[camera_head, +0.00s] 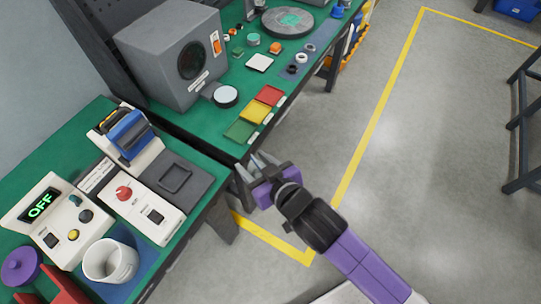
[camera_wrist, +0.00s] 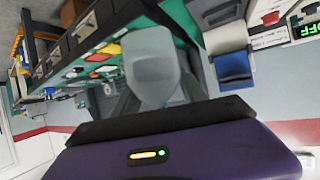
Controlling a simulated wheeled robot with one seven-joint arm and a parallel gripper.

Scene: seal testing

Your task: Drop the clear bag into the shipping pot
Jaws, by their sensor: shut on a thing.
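The clear bag (camera_wrist: 150,62) is a pale, see-through sheet in front of my fingers in the wrist view. My gripper (camera_head: 256,167) is shut on it, off the front edge of the green bench and above the floor. In the head view only small pale slivers show at the fingers, so the bag is hard to make out there. A white open pot (camera_head: 110,262) stands on a blue mat (camera_head: 145,245) at the lower left, well left of and below my gripper in the picture. It looks like the shipping pot.
Beside the pot are a white box with an OFF display (camera_head: 45,215), a sealing machine (camera_head: 140,195), a purple round piece (camera_head: 20,266) and a red holder (camera_head: 55,288). A grey chamber (camera_head: 175,55) and coloured trays (camera_head: 255,112) lie farther back.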

